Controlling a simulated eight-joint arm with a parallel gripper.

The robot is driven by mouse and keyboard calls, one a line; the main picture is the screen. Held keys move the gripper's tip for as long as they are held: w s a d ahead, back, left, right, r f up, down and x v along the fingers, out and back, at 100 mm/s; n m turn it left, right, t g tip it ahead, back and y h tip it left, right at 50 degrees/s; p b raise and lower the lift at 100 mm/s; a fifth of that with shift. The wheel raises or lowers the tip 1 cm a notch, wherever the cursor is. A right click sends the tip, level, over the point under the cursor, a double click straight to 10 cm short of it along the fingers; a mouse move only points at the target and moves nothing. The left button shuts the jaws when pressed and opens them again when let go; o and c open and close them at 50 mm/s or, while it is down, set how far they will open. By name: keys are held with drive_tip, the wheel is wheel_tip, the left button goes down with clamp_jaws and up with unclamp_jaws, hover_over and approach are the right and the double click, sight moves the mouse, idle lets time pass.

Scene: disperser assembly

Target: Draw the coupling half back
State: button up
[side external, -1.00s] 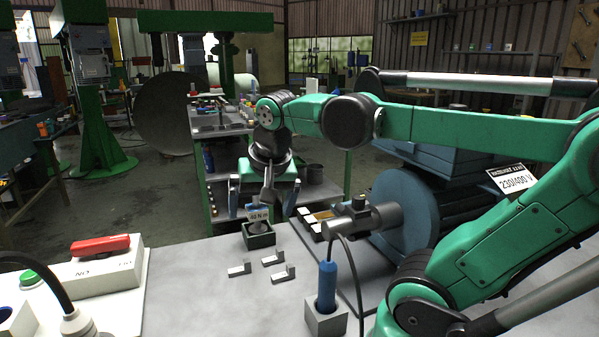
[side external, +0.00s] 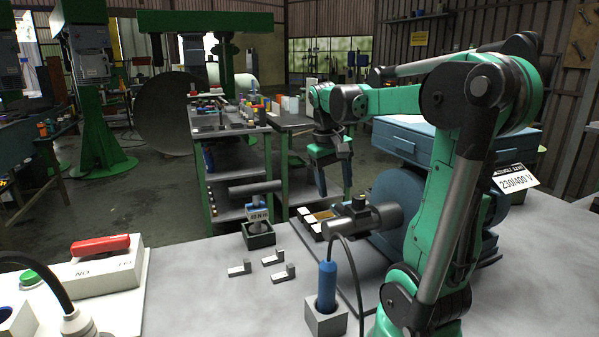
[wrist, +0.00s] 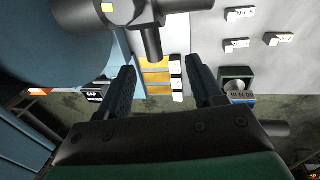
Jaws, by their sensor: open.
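A grey cylinder (side external: 381,218) with a dark collar and upright knob (side external: 358,203) projects from the blue round housing; I take it for the coupling, but cannot tell its halves apart. In the wrist view, the dark collar (wrist: 120,10) is at the top, with a short dark lever (wrist: 153,44) pointing down toward the gap between my fingers. My gripper (side external: 335,190) is open and empty, above and behind the cylinder. In the wrist view, its fingers (wrist: 160,68) sit on either side below the lever, touching nothing that I can see.
A torque tool (side external: 256,212) marked N m stands in a green holder, its grey handle lying across. Several small grey labelled blocks (side external: 272,258) lie on the bench. A blue-handled tool (side external: 327,283) stands in a grey block at front. A spacer tray (side external: 313,222) lies beside the cylinder.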

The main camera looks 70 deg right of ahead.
sight(343, 207)
drive_tip(key=shift+s+d+f, duration=0.2)
drive_tip(key=shift+s+f, duration=0.05)
drive_tip(key=shift+f, duration=0.65)
drive_tip(key=shift+s+d+f, duration=0.2)
drive_tip(key=shift+d+f, duration=0.05)
drive_tip(key=shift+f, duration=0.65)
drive_tip(key=shift+s+d+f, duration=0.2)
drive_tip(key=shift+s+f, duration=0.05)
drive_tip(key=shift+f, duration=0.65)
clamp_jaws()
